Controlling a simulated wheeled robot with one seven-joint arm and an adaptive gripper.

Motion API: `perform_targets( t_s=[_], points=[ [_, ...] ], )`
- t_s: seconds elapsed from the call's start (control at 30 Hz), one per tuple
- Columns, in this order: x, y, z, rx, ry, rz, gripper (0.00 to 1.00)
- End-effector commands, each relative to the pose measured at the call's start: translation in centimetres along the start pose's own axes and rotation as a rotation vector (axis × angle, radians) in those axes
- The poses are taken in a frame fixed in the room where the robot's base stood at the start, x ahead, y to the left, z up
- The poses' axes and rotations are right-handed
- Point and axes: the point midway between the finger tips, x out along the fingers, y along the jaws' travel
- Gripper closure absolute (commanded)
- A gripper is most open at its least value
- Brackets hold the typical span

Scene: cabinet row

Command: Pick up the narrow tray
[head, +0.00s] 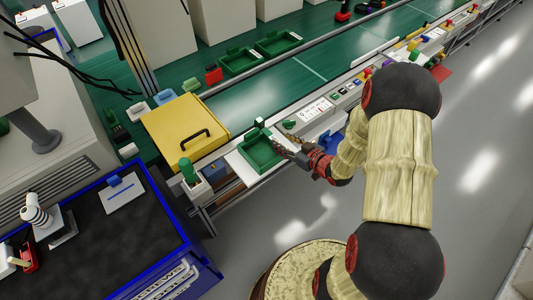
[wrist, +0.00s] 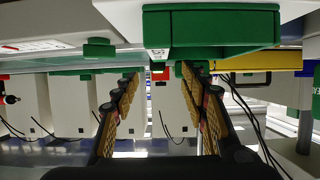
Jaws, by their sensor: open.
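A small green tray (head: 259,157) lies on the white near ledge of the bench, right of a yellow case. It looks like the narrow tray, though I cannot be sure of its width against the others. In the wrist view a green tray (wrist: 210,28) fills the top centre, close to the camera. My gripper (head: 282,149) is at the tray's right side in the head view. In the wrist view my gripper (wrist: 160,78) has its two fingers spread, with nothing between them. Whether a fingertip touches the tray cannot be told.
Two more green trays (head: 239,62) (head: 278,43) lie farther back on the green bench. The yellow case (head: 180,130) with a black handle is left of the near tray. A white labelled panel (head: 316,109) is to the right. Open grey floor (head: 470,190) lies in front.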

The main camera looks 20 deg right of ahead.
Motion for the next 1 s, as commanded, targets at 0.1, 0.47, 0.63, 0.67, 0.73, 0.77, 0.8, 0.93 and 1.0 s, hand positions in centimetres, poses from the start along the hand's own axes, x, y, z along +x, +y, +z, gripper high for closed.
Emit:
perform_targets(
  t_s=[0.1, 0.47, 0.63, 0.67, 0.73, 0.77, 0.8, 0.93, 1.0],
  points=[
    [0.8, -0.2, 0.2, 0.004, 0.011, -0.009, 0.56],
    [4.0, -0.1, 0.6, 0.003, 0.01, -0.007, 0.56],
    [6.5, 0.0, 1.0, 0.002, 0.01, -0.008, 0.56],
    [6.9, 0.0, 1.0, 0.002, 0.01, -0.007, 0.56],
    [7.6, 0.0, 0.9, 0.002, 0.009, -0.007, 0.56],
    [7.7, 0.0, 0.9, 0.002, 0.009, -0.007, 0.56],
    [7.8, 0.0, 0.8, 0.003, 0.009, -0.006, 0.56],
    [7.8, 0.1, 0.7, 0.003, 0.01, -0.005, 0.56],
    [7.8, 0.1, 0.7, 0.003, 0.01, -0.005, 0.58]
  ],
)
